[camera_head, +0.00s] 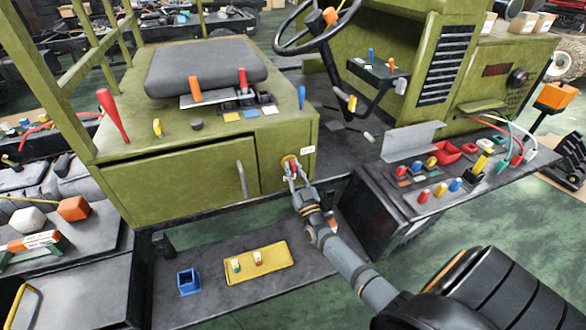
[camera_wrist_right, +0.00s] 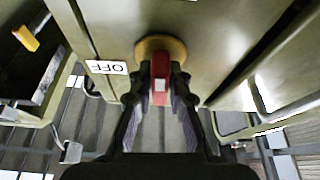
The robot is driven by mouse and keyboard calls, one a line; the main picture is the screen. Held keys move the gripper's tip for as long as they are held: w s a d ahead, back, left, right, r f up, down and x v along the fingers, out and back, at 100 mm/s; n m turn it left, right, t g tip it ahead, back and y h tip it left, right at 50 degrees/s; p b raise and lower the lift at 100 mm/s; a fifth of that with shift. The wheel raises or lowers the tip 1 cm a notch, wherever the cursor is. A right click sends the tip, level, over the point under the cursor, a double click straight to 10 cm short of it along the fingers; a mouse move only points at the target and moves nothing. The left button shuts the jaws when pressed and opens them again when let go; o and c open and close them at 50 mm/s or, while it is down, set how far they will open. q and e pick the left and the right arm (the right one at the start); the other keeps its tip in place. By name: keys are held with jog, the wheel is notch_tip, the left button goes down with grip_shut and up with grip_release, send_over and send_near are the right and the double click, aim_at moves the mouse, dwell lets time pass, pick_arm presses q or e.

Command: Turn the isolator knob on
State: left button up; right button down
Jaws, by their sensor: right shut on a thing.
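The isolator knob (camera_wrist_right: 160,82) is a red handle on a round yellow base, on the green side panel of the chassis. In the right wrist view the label (camera_wrist_right: 107,67) reads OFF, seen upside down. My right gripper (camera_head: 294,174) is at the knob, and in the right wrist view its fingers (camera_wrist_right: 160,88) are shut on the red handle from both sides. My left gripper is not in view.
A black seat (camera_head: 205,66) and several coloured levers stand on the green housing above. A low dark shelf with a yellow tray (camera_head: 262,276) and a blue box (camera_head: 188,281) lies below. A dark bench (camera_head: 398,192) with coloured parts stands to the right.

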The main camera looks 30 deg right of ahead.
jog(key=shift+f+m+h, duration=0.1)
jog(key=shift+m+h, duration=0.3)
jog(key=shift+m, duration=0.3)
jog(key=c, duration=1.3)
grip_release()
jog(key=v, duration=1.2)
